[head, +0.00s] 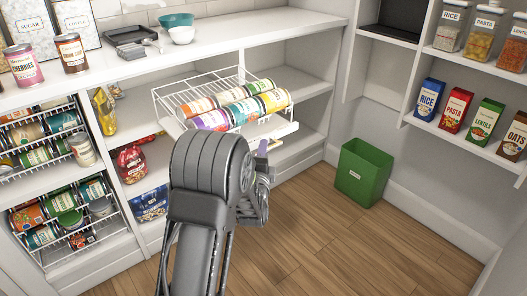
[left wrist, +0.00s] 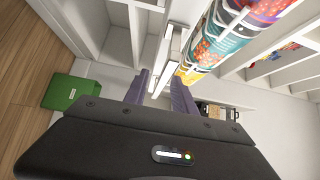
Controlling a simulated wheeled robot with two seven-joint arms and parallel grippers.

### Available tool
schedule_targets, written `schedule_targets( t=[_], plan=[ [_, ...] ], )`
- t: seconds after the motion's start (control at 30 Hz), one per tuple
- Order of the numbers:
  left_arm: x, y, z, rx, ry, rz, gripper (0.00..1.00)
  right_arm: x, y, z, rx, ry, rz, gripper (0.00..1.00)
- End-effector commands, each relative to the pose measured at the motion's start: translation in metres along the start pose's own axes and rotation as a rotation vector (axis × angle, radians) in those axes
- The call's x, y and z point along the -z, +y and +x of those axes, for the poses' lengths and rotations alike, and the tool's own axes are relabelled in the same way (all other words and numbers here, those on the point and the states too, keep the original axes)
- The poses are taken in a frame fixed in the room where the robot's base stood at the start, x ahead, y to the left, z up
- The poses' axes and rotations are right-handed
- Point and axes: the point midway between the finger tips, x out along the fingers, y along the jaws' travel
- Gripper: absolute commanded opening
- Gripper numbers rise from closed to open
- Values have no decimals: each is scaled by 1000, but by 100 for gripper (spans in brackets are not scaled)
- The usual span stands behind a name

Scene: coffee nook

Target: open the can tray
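The can tray (head: 168,122) is a white wire rack that stands out from the middle shelf of the white unit. Several cans lie in it in rows, with orange, purple, green and yellow labels. A pale handle bar (head: 284,132) runs along its front. My left gripper (head: 262,148) is at this bar, partly hidden by my arm. My right gripper is not in view.
A green bin (head: 363,172) stands on the wooden floor to the right. Two more wire racks of cans (head: 45,145) sit in the left bay. Jars and boxes (head: 456,108) line the right shelves. The floor in front is clear.

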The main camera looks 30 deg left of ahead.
Motion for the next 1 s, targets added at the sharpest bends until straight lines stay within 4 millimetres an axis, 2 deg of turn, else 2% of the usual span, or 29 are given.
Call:
schedule_targets(
  t=[0.43, 0.6, 1.0],
  plan=[
    [0, 0, -65, -2, 0, 0, 32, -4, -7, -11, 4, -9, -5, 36],
    [0, 0, -72, -1, 0, 0, 32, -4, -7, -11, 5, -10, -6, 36],
    [0, 0, -72, -1, 0, 0, 32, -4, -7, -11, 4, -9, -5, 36]
  ],
)
